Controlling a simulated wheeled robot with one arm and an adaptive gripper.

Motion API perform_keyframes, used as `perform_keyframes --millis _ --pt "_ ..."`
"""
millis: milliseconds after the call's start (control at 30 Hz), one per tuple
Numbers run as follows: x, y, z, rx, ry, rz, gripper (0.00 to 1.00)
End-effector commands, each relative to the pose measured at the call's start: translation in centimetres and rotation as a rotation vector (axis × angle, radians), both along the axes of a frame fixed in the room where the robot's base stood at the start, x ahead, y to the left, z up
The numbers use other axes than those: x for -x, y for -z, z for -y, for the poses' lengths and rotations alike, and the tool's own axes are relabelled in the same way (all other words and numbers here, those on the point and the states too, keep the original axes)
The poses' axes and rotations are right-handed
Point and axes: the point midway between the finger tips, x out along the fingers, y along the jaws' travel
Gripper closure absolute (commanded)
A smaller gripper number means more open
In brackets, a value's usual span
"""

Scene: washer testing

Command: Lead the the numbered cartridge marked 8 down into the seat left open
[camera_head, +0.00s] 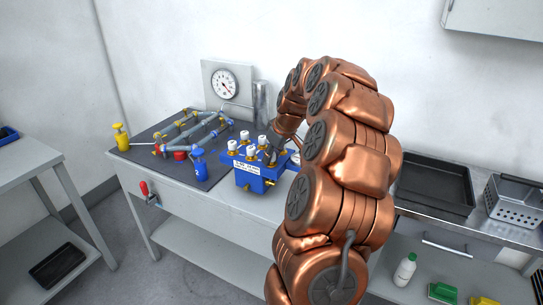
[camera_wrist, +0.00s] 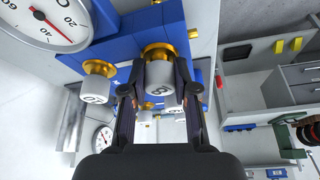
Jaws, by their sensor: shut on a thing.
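The numbered cartridge marked 8 (camera_wrist: 160,84), a white cap with a gold collar, is between the two dark fingers of my gripper (camera_wrist: 157,92) in the wrist view. My gripper is shut on it. Its gold collar is close to the blue block (camera_wrist: 118,52); I cannot tell how deep it sits. In the head view the blue block (camera_head: 247,179) stands on the bench with several white-capped cartridges (camera_head: 251,151) upright in it. My gripper (camera_head: 272,154) is over the block's right side there. The open seat is not visible.
Another numbered cartridge (camera_wrist: 96,88) stands close to the left finger. A black tray (camera_head: 436,184) is at the right.

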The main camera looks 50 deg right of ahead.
Motion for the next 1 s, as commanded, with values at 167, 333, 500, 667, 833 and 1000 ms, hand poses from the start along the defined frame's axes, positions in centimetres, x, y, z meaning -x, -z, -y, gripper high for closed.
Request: perform_keyframes --millis 167,333,500,667,833,1000 --pt "0.0 0.0 0.0 0.000 0.000 0.000 1.00" --pt "0.0 0.0 0.0 0.000 0.000 0.000 0.58" --pt "0.0 0.0 0.0 0.000 0.000 0.000 0.42" --pt "0.0 0.0 0.0 0.000 0.000 0.000 0.42" --pt "0.1 -0.2 0.0 0.000 0.000 0.001 0.42" --pt "0.6 -1.8 0.1 0.003 0.001 0.004 0.42"
